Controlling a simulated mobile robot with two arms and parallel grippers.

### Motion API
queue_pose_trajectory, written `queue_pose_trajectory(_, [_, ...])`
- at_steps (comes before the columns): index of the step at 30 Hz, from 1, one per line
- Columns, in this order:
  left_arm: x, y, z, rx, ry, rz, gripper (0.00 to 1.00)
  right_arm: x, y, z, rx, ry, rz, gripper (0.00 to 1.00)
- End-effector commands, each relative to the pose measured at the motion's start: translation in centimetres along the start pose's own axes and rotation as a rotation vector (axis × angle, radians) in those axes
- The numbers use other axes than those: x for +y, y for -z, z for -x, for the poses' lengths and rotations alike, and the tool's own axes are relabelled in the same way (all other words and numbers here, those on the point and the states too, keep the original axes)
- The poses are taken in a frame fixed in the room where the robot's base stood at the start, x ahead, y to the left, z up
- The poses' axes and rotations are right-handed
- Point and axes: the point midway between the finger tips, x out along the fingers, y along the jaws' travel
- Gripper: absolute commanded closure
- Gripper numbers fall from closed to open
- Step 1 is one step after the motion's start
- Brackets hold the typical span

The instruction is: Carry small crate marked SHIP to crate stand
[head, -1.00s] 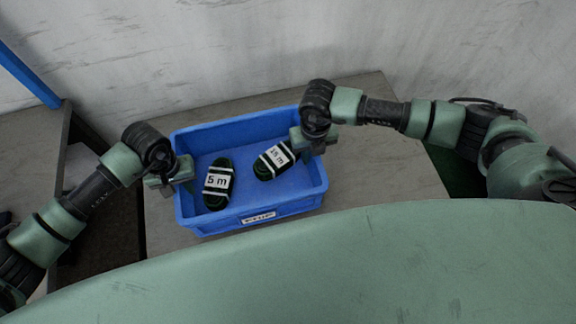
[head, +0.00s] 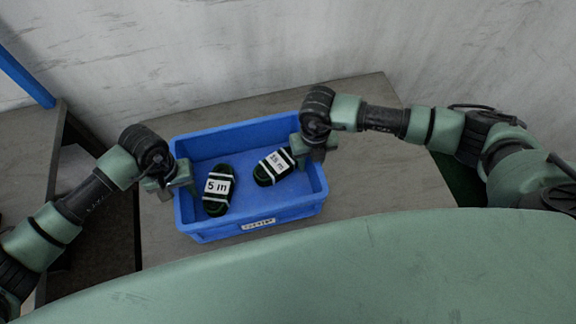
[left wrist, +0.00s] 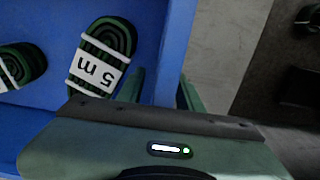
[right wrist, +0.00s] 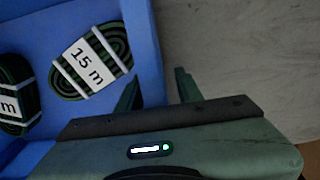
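A blue crate (head: 240,232) with a small white label on its front wall stands on a grey table; the label's lettering is too blurred to read. My left gripper (head: 172,178) is at the crate's left wall. In the left wrist view my left gripper's fingers (left wrist: 163,92) are apart, one on each side of the wall. My right gripper (head: 314,147) is at the right wall. In the right wrist view my right gripper's fingers (right wrist: 157,92) also stand apart on either side of the wall rim. No crate stand can be made out.
Inside the crate lie two dark green cable coils, one tagged 5 m (head: 217,187) and one tagged 15 m (right wrist: 90,62). The grey table (head: 380,180) is bare right of the crate. A pale wall rises behind it. A darker surface with a blue post (head: 25,80) is at left.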

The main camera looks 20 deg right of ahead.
Motion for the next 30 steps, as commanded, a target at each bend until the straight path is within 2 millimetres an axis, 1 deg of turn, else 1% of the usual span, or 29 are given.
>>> queue_pose_trajectory(1, [0.0, 0.2, 1.0, 0.006, 0.0, -0.002, 0.64, 0.0, 0.0, 0.0, 0.0, 0.0, 0.0, 0.64])
queue_pose_trajectory(9, [-0.1, 0.2, 6.8, 0.007, 0.002, -0.002, 0.64, 0.0, 0.0, 0.0, 0.0, 0.0, 0.0, 0.64])
queue_pose_trajectory(12, [-0.1, 0.1, 8.6, 0.006, 0.002, -0.002, 0.64, 0.0, 0.0, 0.0, 0.0, 0.0, 0.0, 0.64])
queue_pose_trajectory(15, [0.0, 0.1, 9.8, 0.004, 0.002, -0.001, 0.64, 0.0, 0.0, 0.0, 0.0, 0.0, 0.0, 0.64])
queue_pose_trajectory(20, [0.0, 0.0, 10.7, 0.001, 0.001, 0.0, 0.64, 0.0, 0.0, 0.3, -0.001, -0.001, 0.0, 0.64])
queue_pose_trajectory(23, [0.0, 0.0, 10.8, 0.001, 0.002, 0.0, 0.64, 0.0, -0.1, 1.4, -0.001, -0.002, 0.001, 0.64])
queue_pose_trajectory(26, [0.0, 0.0, 10.8, 0.001, 0.002, 0.0, 0.64, 0.0, -0.1, 3.2, -0.004, -0.001, 0.001, 0.64])
queue_pose_trajectory(30, [0.0, 0.0, 10.8, 0.001, 0.002, 0.0, 0.64, 0.0, -0.1, 6.3, -0.005, -0.001, 0.002, 0.64])
